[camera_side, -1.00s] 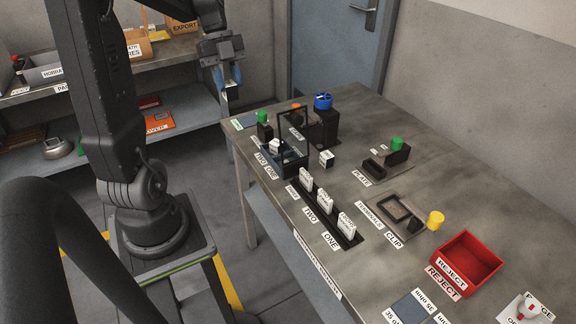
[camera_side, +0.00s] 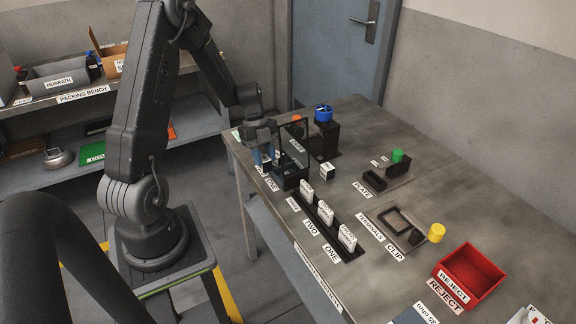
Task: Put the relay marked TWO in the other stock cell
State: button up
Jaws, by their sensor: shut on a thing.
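My gripper (camera_side: 264,158), with blue fingers, is low over the left end of the table, at the dark stock tray (camera_side: 292,182). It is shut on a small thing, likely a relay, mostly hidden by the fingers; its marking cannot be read. The tray has a raised clear, dark-framed panel, and labels lie along its front. The gripper covers part of the tray, so what its cells hold cannot be told. Several white relays stand upright in a black rack (camera_side: 319,222) nearer the camera, with labels such as TWO (camera_side: 310,228) and ONE (camera_side: 332,253) beside it.
A dark block with a blue knob (camera_side: 323,113) stands behind the tray. A small white-faced block (camera_side: 327,171) is right of it. A green-capped fixture (camera_side: 397,156), a yellow cylinder (camera_side: 436,232) and a red reject bin (camera_side: 469,276) are further right. The table's right rear is clear.

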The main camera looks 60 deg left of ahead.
aim_at(288, 164)
jog(key=w, duration=0.1)
jog(key=w+f, duration=0.1)
jog(key=w+d+f, duration=0.1)
jog(key=shift+w, duration=0.25)
jog(key=shift+w+d+f, duration=0.2)
jog(key=shift+w+f, duration=0.4)
jog(key=shift+w, duration=0.2)
jog(key=shift+w+d+f, duration=0.2)
jog(key=shift+w+f, duration=0.35)
jog(key=shift+w, duration=0.2)
jog(key=shift+f, duration=0.1)
jog(key=o, duration=0.7)
jog(key=v, duration=1.2)
